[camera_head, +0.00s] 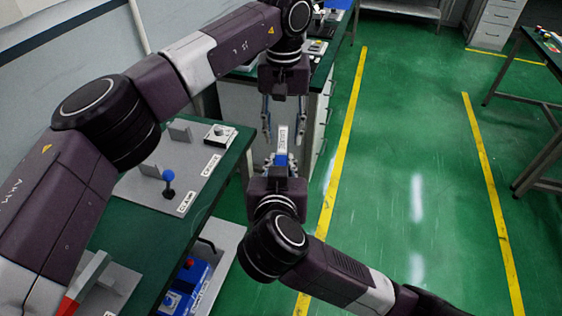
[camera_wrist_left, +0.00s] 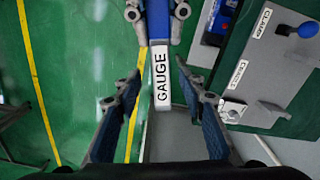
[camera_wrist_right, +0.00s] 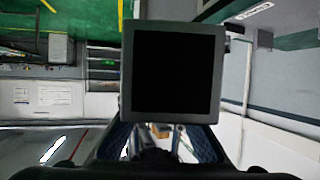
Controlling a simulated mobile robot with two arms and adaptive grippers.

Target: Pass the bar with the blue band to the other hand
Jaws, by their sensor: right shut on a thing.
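The bar (camera_head: 282,141) has a white end labelled GAUGE and a blue band; it stands up from my right gripper (camera_head: 281,165). My right gripper is shut on its blue part, and the fingers cover some of the band. In the left wrist view the bar (camera_wrist_left: 161,85) points its labelled end toward my left gripper (camera_wrist_left: 158,76). My left gripper (camera_head: 282,132) is open above, with one finger on each side of the white end and gaps on both sides. In the right wrist view a dark square face blocks the middle, and I cannot tell what it is.
A green bench (camera_head: 216,195) on the left carries a grey board (camera_head: 135,190) with a blue-knobbed clamp (camera_head: 168,180) and a small device (camera_head: 219,135). A blue box (camera_head: 187,285) stands below. Green floor (camera_head: 410,150) with yellow lines lies open on the right.

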